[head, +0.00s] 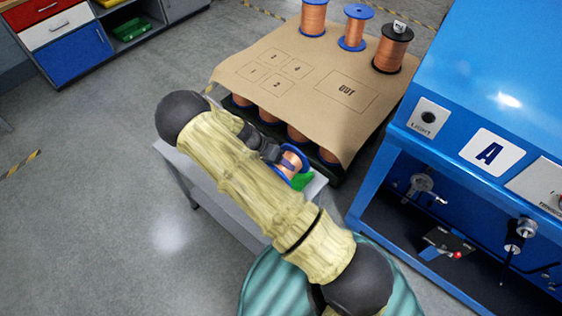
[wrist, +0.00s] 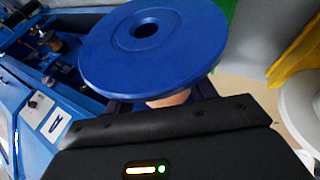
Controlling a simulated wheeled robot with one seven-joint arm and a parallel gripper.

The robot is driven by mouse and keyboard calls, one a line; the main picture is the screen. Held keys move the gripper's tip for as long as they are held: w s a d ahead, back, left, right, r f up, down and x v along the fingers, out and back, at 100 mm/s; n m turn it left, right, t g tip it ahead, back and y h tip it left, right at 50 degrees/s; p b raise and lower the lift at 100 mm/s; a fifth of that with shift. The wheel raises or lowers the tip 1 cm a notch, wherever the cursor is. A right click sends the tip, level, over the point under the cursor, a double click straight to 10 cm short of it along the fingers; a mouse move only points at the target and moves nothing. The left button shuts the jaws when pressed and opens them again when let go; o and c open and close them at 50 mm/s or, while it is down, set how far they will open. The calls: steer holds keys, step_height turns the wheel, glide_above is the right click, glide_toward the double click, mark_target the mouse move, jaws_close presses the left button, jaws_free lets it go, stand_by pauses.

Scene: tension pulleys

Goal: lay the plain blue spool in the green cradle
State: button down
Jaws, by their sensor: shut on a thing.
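My gripper (head: 268,149) is shut on a blue spool (head: 291,161) wound with copper wire, over the right end of a small grey table. In the wrist view, the spool's round blue flange (wrist: 152,42) with its centre hole faces the camera, and a little copper shows below it. The green cradle (head: 303,180) shows just below and right of the spool in the head view. My arm and the spool hide most of the cradle. I cannot tell whether the spool touches it.
A cardboard-topped pallet (head: 300,75) stands behind, with two blue-flanged spools (head: 355,27) and a black-flanged spool (head: 393,47) on it and more spools underneath. A blue machine (head: 480,60) stands at the right. The floor at left is clear.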

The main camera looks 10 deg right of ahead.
steer(key=shift+f+b, duration=0.8)
steer(key=shift+f, duration=0.55)
steer(key=c, duration=0.6)
jaws_free()
steer(key=shift+o, duration=0.9)
steer(key=shift+f, duration=0.1)
steer(key=b+v, duration=0.1)
steer(key=v, duration=1.6)
steer(key=shift+r, duration=0.25)
steer(key=shift+a+r, duration=0.1)
steer(key=shift+a, duration=0.05)
